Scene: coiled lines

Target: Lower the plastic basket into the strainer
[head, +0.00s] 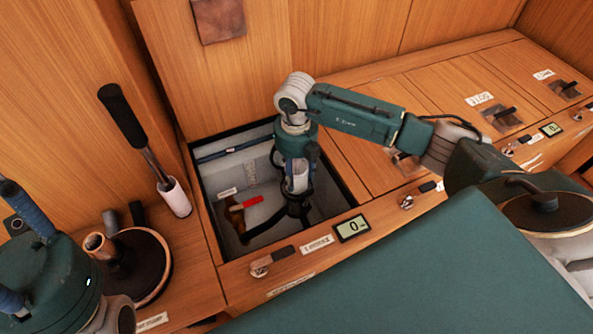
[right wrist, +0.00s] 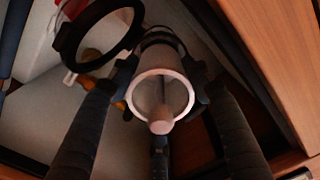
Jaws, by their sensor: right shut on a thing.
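The plastic basket (head: 299,176) is a pale, narrow cylinder, upright in the open locker. My right gripper (head: 298,172) is shut on it from above. In the right wrist view, the basket (right wrist: 178,60) shows its round pale rim and a knob between my dark fingers. The black strainer (head: 296,209) stands directly below in the locker. A black ring (right wrist: 66,45) lies beside the basket; I cannot tell whether it is a cap. Fingers and basket hide the strainer's mouth, so the depth of the basket's lower end is unclear. My left gripper (head: 22,250) is at the left edge, fingertips cut off.
The locker's walls and wooden edge (head: 345,212) closely surround my right gripper. A red-handled valve (head: 250,202) and a blue hose (head: 235,148) are inside. A black-handled tool (head: 125,118) and a round dark pot (head: 140,265) stand left. Closed lids are at right.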

